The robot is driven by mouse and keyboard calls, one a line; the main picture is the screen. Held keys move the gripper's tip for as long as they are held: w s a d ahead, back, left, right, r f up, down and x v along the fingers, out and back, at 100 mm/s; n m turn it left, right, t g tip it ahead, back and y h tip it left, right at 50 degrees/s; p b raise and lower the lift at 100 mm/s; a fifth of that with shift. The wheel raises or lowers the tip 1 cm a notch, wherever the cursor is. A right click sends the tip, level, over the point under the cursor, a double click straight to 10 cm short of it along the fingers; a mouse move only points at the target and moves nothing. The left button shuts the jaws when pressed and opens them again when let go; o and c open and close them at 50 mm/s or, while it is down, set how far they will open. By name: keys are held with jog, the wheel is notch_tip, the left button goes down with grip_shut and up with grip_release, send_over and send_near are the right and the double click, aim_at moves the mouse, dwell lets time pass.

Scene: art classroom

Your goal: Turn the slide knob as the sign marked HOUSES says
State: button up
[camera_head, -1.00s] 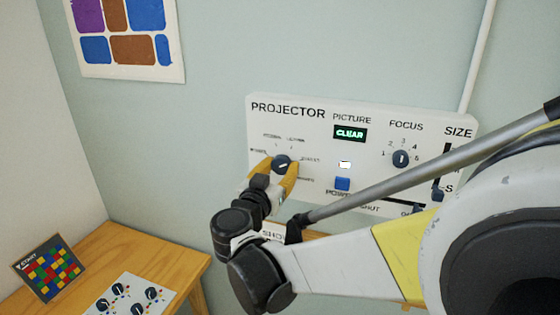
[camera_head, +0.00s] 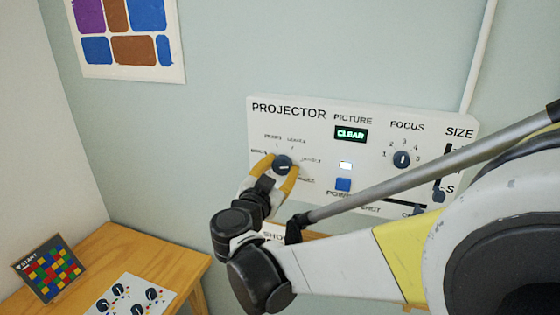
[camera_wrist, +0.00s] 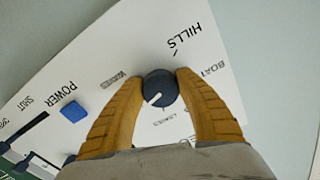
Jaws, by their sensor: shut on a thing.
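The slide knob (camera_head: 282,163) is a round dark knob with a white pointer line, at the left of the white PROJECTOR panel (camera_head: 330,112). My gripper (camera_head: 282,168) has its two yellow fingers closed on opposite sides of it. In the wrist view, the knob (camera_wrist: 160,86) sits between the fingertips of my gripper (camera_wrist: 160,84), its white line pointing to the lower left. Small words ring the knob; HILLS reads clearly in the wrist view, others are blurred or partly covered. I cannot make out a sign marked HOUSES.
The panel also has a green CLEAR display (camera_head: 350,134), a blue POWER button (camera_head: 343,184), a FOCUS knob (camera_head: 401,159) and a SIZE slider (camera_head: 438,190). A wooden table (camera_head: 140,250) at lower left bears a colored-grid card (camera_head: 48,268) and a sheet with dark dial pictures (camera_head: 130,295).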

jog(key=o, duration=1.2)
jog(key=v, duration=1.2)
